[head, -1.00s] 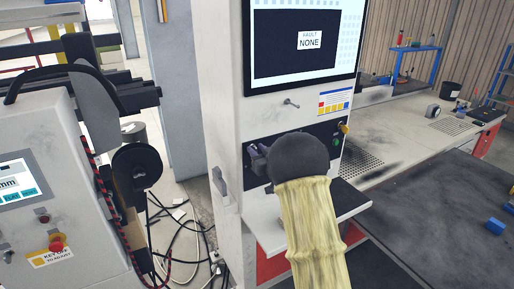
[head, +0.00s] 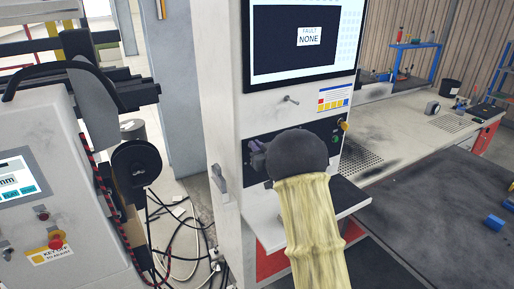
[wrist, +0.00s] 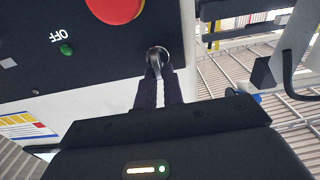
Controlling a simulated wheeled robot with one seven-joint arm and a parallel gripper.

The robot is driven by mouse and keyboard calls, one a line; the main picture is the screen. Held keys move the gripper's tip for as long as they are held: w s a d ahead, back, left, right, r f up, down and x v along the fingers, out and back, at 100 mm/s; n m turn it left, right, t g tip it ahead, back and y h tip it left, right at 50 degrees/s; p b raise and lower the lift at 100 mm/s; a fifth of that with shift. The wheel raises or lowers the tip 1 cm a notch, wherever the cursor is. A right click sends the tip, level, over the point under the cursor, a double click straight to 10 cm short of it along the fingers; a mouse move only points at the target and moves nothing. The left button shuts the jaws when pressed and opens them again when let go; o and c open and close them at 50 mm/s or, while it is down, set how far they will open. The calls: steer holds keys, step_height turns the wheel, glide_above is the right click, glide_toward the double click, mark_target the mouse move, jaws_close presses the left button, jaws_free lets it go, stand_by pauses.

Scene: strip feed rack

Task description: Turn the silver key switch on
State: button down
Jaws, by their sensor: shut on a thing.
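The silver key switch (wrist: 157,58) sits near one end of the dark control panel (wrist: 100,75) in the wrist view. Its key bow points toward my gripper and lies between the fingertips. My gripper (wrist: 158,80) is shut on it. In the head view my gripper (head: 257,156) is at the left end of the panel on the white cabinet, and my dark round wrist covers much of the panel. The key itself is hidden there. How far the key is turned is not clear.
A big red button (wrist: 115,6) and a green button (wrist: 66,49) near an OFF label share the panel. A small shelf (head: 345,198) juts out below. A grey machine (head: 45,215) stands at left.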

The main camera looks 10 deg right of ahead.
steer(key=shift+f, duration=0.35)
steer(key=n+b, duration=0.3)
steer(key=b, duration=0.2)
steer(key=f+n+b, duration=0.1)
steer(key=n+b, duration=0.3)
steer(key=b, duration=0.2)
steer(key=a+n+b, duration=0.1)
steer(key=n+b, duration=0.3)
steer(key=b, duration=0.1)
steer(key=shift+s+f, duration=0.2)
steer(key=n+b, duration=0.3)
steer(key=b, duration=0.1)
steer(key=shift+f+n, duration=0.1)
steer(key=shift+n, duration=0.3)
steer(key=shift+d+n+b, duration=0.1)
steer(key=shift+n+b, duration=1.4)
steer(key=shift+r, duration=0.2)
